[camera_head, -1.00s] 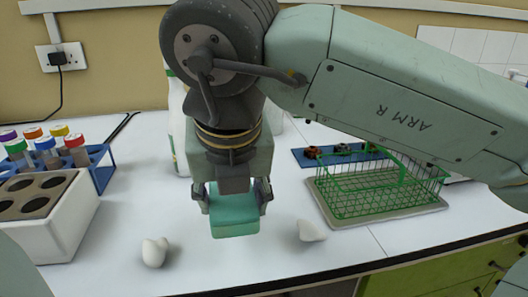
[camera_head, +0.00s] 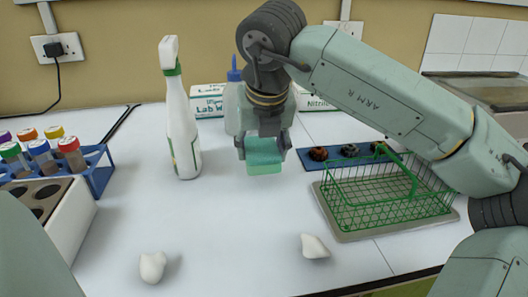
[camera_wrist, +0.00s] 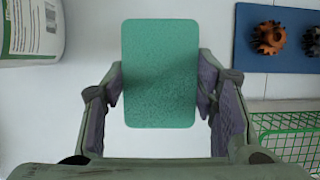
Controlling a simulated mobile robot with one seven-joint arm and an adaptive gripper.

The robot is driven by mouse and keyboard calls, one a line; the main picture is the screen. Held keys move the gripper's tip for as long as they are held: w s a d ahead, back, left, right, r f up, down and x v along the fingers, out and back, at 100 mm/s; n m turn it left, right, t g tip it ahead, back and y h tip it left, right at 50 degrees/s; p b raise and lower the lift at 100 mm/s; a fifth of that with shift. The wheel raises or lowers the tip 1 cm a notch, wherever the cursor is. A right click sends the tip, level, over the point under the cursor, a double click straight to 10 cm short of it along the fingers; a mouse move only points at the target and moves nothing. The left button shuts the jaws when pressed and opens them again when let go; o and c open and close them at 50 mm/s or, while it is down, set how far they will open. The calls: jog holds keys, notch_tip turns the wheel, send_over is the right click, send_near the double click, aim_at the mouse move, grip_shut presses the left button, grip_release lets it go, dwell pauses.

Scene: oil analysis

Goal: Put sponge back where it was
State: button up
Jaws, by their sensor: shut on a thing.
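The green sponge (camera_head: 264,155) is held between the two fingers of my gripper (camera_head: 264,147). In the head view it is above the back middle of the white bench, between the spray bottle and the blue mat. In the wrist view the sponge (camera_wrist: 159,75) is a flat upright rectangle, with a finger of my gripper (camera_wrist: 160,95) on each side. Its height above the bench is hard to tell.
A white spray bottle (camera_head: 182,115) stands to the left. A green wire basket (camera_head: 385,195) on a grey mat and a blue mat (camera_head: 345,160) with gears lie to the right. Two white crumpled lumps (camera_head: 153,267) (camera_head: 314,246) lie in front. The bench middle is clear.

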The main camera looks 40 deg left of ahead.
aim_at(264, 156)
jog(key=shift+w+a, duration=0.35)
jog(key=shift+w, duration=0.3)
jog(key=x, duration=0.2)
jog(key=p+x, duration=0.1)
jog(key=shift+s+d+f, duration=0.1)
jog(key=shift+d+f, duration=0.1)
jog(key=shift+d, duration=0.1)
jog(key=shift+f, duration=0.25)
jog(key=shift+f+b, duration=0.25)
jog(key=shift+b, duration=0.15)
jog(key=o, duration=1.1)
jog(key=shift+r, duration=0.1)
jog(key=shift+d+r+p, duration=0.1)
jog(key=shift+r+p, duration=0.3)
jog(key=shift+r, duration=0.05)
jog(key=v, duration=1.1)
jog(key=shift+s+d+r+b, duration=0.1)
jog(key=shift+s+r+b, duration=0.1)
jog(key=shift+b, duration=0.15)
